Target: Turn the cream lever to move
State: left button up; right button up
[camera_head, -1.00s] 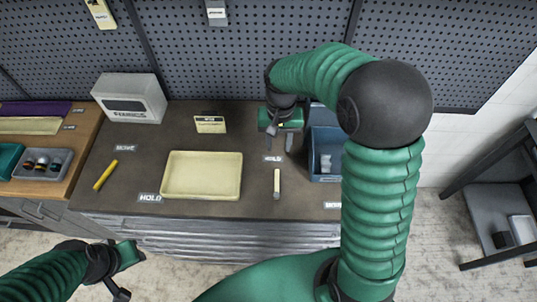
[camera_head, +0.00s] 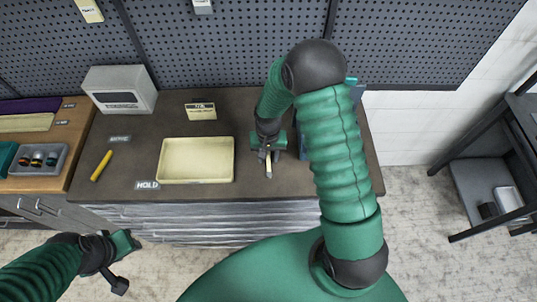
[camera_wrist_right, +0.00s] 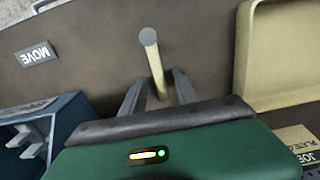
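The cream lever (camera_head: 268,169) shows as a short bar at the front part of the dark bench top, with its far part hidden by my right gripper (camera_head: 269,153). In the right wrist view the lever (camera_wrist_right: 153,60) has a grey round end and points away from the gripper. My right gripper's fingers (camera_wrist_right: 158,82) stand apart on both sides of the lever's lower part, with gaps visible, so it looks open around it. A MOVE label (camera_wrist_right: 38,53) lies left of the lever in the wrist view. My left gripper (camera_head: 122,263) is low at the left, away from the bench; its fingers are unclear.
A cream tray (camera_head: 196,178) lies left of the lever, with a HOLD label (camera_head: 147,185) at its corner. A blue bin (camera_wrist_right: 45,130) is on the lever's other side, mostly behind my arm in the head view. A yellow marker (camera_head: 101,166) and white box (camera_head: 120,88) are farther left.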

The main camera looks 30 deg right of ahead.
jog(key=shift+w+a, duration=0.1)
jog(key=shift+a, duration=0.1)
jog(key=shift+c, duration=0.2)
jog(key=shift+w+f, duration=0.1)
jog(key=shift+c, duration=1.3)
jog(key=shift+d, duration=0.4)
jog(key=c, duration=0.5)
jog(key=shift+d, duration=0.15)
jog(key=shift+a, duration=0.25)
jog(key=shift+w+d, duration=0.1)
